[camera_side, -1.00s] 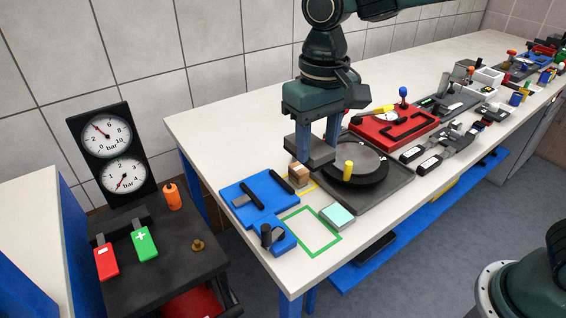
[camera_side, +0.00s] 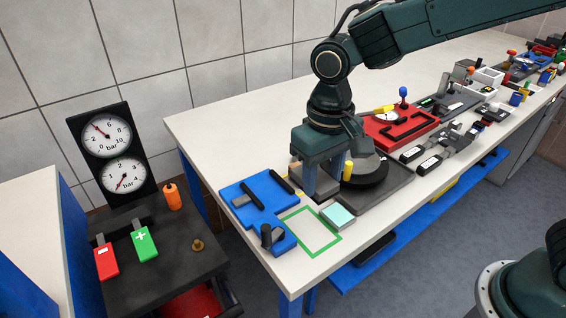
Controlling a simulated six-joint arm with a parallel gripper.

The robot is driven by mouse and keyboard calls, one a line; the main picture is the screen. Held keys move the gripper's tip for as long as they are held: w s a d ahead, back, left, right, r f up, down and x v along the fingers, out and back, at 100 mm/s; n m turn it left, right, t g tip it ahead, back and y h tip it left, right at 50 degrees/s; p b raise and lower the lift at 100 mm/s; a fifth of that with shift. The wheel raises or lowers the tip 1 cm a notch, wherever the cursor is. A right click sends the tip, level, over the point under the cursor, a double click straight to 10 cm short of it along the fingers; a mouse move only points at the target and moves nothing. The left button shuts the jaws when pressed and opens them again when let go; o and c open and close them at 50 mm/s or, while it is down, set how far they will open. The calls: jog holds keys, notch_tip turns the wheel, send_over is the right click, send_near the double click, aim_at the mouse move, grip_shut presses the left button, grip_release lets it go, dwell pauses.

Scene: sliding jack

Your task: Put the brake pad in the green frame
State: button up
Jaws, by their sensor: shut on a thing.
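My gripper (camera_side: 323,182) points down, low over the table by the dark turntable plate. It is shut on a dark grey block, the brake pad (camera_side: 326,185), which shows partly between the blue fingers. The green frame (camera_side: 328,247) is an empty outline on the white table, in front of the gripper and slightly to its left. Whether the pad touches the surface beneath it I cannot tell. The fingers hide part of the pad.
A blue fixture (camera_side: 246,192) lies left of the green frame, and a teal-topped block (camera_side: 338,214) sits at its right edge. A dark base with a round disc and yellow knob (camera_side: 348,170) is right of the gripper. The table's front edge is close.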

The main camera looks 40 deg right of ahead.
notch_tip(320, 180, down, 8)
jog(key=shift+f, duration=0.1)
jog(key=shift+f, duration=2.1)
jog(key=shift+f, duration=0.15)
jog(key=o, duration=0.8)
notch_tip(320, 180, up, 12)
jog(key=shift+r, duration=0.2)
